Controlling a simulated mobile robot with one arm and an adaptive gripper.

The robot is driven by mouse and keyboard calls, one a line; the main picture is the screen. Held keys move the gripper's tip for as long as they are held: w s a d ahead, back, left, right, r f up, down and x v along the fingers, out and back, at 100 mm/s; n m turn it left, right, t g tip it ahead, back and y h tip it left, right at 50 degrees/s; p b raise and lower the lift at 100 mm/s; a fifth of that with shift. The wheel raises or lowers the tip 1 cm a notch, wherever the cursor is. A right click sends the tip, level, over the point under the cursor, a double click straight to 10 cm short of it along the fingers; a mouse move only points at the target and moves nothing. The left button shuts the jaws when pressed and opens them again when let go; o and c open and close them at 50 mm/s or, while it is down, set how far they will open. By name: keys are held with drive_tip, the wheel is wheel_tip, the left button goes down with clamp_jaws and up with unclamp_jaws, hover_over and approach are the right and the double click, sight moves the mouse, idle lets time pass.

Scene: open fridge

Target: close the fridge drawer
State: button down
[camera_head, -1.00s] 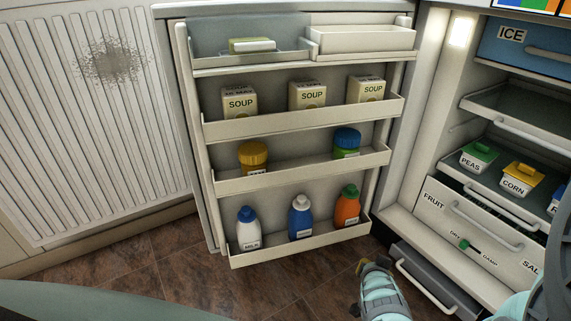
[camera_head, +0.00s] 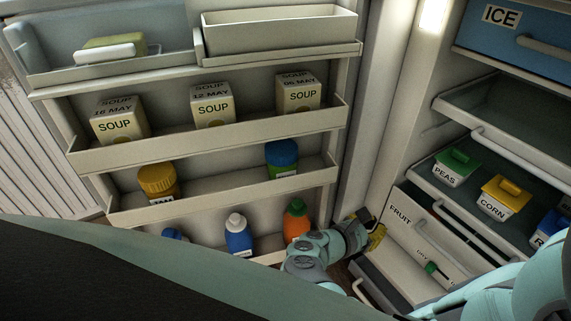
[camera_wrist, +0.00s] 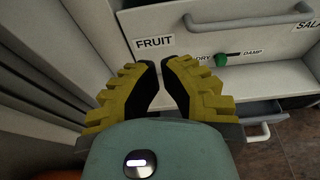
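The fridge stands open with its drawers on the right. The white drawer front labelled FRUIT (camera_head: 401,214) has a dark gap behind its top edge, so it seems pulled out somewhat. It also shows in the wrist view (camera_wrist: 188,68), with a bar handle and a green slider. Below it a grey drawer (camera_head: 378,287) sticks out with a white handle. My gripper (camera_head: 377,232), with yellow and black fingers, is at the left end of the FRUIT front. In the wrist view its fingertips (camera_wrist: 161,64) are close together, a narrow gap between them, and nothing is held.
The open door (camera_head: 215,150) on the left carries soup boxes, jars and bottles. Above the FRUIT drawer are a tray with tubs of peas (camera_head: 455,168) and corn (camera_head: 504,198), an empty grey drawer (camera_head: 510,105) and a blue ICE drawer (camera_head: 520,42).

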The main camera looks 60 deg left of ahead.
sight(411, 210)
drive_tip(key=b+x, duration=0.7)
drive_tip(key=x, duration=0.5)
drive_tip(key=shift+d, duration=0.1)
drive_tip(key=shift+w+r, duration=0.3)
drive_tip(key=shift+w, duration=0.35)
